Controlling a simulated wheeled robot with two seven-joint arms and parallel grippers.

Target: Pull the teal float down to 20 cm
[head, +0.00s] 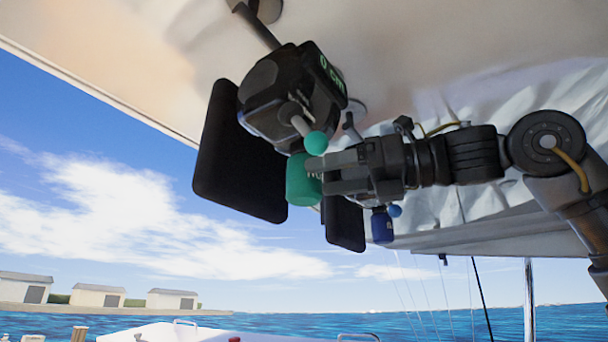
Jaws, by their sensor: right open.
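The teal float (299,184) is a short cylinder hanging below a dark housing (288,92) under the pale ceiling. A green display (332,74) on the housing appears to read 0 cm. A teal ball (316,143) on a grey lever sits just above the float. My right gripper (314,170) comes in from the right, its open fingertips at the float's right edge. They overlap it in the picture; I cannot tell whether they touch it. My left gripper is not in view.
Black panels (238,155) hang to the left of and behind the teal float. A blue float (382,226) with a blue ball (394,210) hangs just below my right gripper. Open sky lies to the lower left, with water and a white boat deck (200,333) below.

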